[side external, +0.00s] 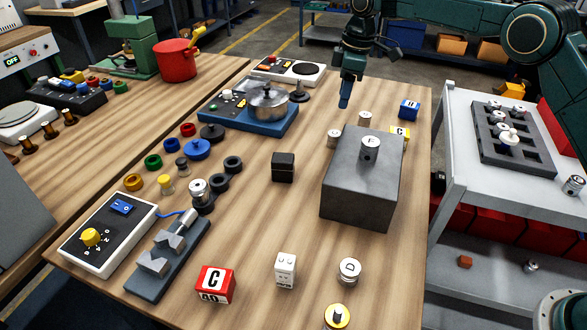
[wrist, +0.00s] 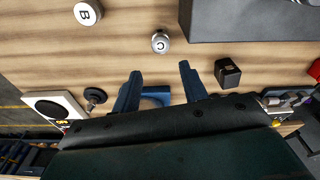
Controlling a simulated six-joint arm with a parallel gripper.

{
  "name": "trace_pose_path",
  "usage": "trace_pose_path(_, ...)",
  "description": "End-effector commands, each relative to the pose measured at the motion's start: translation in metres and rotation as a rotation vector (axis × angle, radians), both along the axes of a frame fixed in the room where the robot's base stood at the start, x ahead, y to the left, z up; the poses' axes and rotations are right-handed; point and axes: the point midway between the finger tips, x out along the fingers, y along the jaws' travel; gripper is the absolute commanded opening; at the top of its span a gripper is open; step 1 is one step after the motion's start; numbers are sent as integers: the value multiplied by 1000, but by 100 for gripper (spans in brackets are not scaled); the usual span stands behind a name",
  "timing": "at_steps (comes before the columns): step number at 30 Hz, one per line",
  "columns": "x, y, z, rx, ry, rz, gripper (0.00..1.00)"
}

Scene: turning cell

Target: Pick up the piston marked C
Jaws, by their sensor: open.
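The piston marked C (wrist: 160,42) stands upright on the wooden table in the wrist view, its letter facing up. It seems to be the small silver piston (side external: 334,138) beside the far left corner of the grey block in the side view, where its letter is not readable. My gripper (wrist: 160,70) is open and empty; piston C lies just beyond the gap between its fingertips, apart from them. In the side view my gripper (side external: 345,96) hangs above the table's far side, above piston C.
Piston B (wrist: 88,13) stands near piston C. The tall grey block (side external: 362,190) carries piston F (side external: 369,148). A black cube (side external: 283,167) sits left of the block. A black knobbed weight (side external: 299,92) and blue-based stove (side external: 250,115) stand at the far left.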

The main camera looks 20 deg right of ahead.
Motion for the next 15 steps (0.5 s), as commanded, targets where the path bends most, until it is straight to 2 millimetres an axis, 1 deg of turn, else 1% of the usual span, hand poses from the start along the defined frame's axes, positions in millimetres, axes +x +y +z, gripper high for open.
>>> trace_pose_path(1,0,1,-10,0,6,0,43)
trace_pose_path(3,1,2,-20,1,5,-1,43)
trace_pose_path(9,3,5,-46,0,4,0,43)
trace_pose_path(15,4,6,-55,0,0,0,43)
